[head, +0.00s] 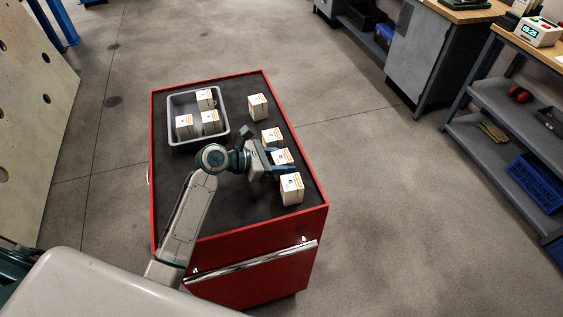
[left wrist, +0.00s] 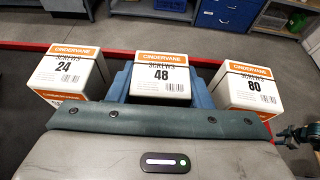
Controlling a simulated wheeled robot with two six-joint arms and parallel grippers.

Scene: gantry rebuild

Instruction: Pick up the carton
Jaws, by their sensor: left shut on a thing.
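My left gripper (head: 277,163) is over the right side of the red cart's dark top, shut on a white-and-orange carton (head: 283,157). In the left wrist view this carton (left wrist: 161,78) reads "Cindervane screws 48" and sits between the two blue fingers. A "24" carton (left wrist: 68,75) stands to its left and an "80" carton (left wrist: 246,88) to its right. In the head view the neighbouring cartons stand behind it (head: 271,136) and in front of it (head: 291,188). I cannot tell whether the held carton touches the cart top.
A grey tray (head: 172,104) with three cartons lies at the cart's back left. Another carton (head: 258,107) stands at the back right. The red cart (head: 240,228) has a raised rim. Shelves and a workbench (head: 480,110) stand apart at the right.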

